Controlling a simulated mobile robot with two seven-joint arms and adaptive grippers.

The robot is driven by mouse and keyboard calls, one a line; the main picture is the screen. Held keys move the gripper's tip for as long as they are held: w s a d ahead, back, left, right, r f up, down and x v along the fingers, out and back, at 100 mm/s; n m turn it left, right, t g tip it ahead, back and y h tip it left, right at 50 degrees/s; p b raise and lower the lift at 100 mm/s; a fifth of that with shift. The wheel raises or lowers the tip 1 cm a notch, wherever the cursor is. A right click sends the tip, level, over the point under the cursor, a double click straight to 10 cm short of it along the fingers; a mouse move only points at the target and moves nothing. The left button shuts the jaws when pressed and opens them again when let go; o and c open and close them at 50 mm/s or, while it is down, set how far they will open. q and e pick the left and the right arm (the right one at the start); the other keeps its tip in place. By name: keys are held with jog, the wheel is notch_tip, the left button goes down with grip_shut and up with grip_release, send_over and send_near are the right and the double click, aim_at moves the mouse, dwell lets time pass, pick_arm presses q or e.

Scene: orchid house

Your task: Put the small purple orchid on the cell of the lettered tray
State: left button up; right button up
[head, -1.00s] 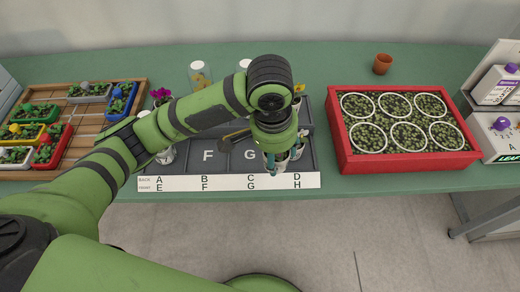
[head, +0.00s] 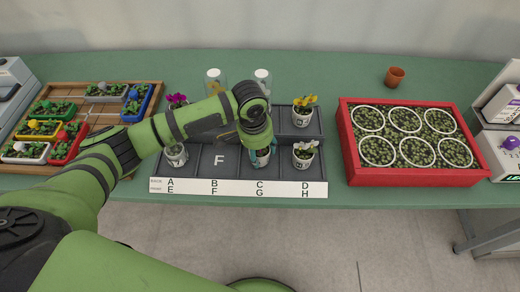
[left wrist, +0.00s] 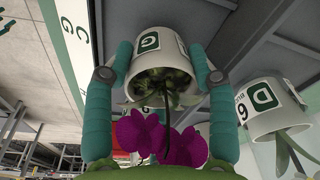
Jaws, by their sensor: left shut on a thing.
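The lettered tray (head: 215,187) is dark grey, with a white front strip reading A to D above E to H. My left gripper (head: 260,154) is shut on the white pot of the small purple orchid (left wrist: 160,148), whose purple flowers show in the left wrist view. The pot is upright over or in the front cell above the letters C and G; whether its base touches the floor cannot be told. My arm hides part of the back row. My right gripper is not in view.
A white-flowered pot (head: 303,155) stands in the cell right of the held pot, and a yellow-flowered pot (head: 304,112) behind that. Another purple orchid (head: 177,100) is at back left. Front cell F (head: 219,160) is empty. A red crate (head: 415,177) stands to the right.

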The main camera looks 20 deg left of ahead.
pick_arm(q)
jog(key=shift+f, duration=0.3)
jog(key=shift+f, duration=0.1)
jog(key=o, duration=1.3)
jog(key=r, duration=0.4)
jog(key=s+r, duration=0.1)
jog(key=r, duration=0.3)
jog(key=a+r, duration=0.1)
jog(key=r, duration=0.3)
jog(key=shift+s+r+b, duration=0.1)
jog(key=shift+s+b, duration=0.05)
jog(key=shift+b, duration=0.25)
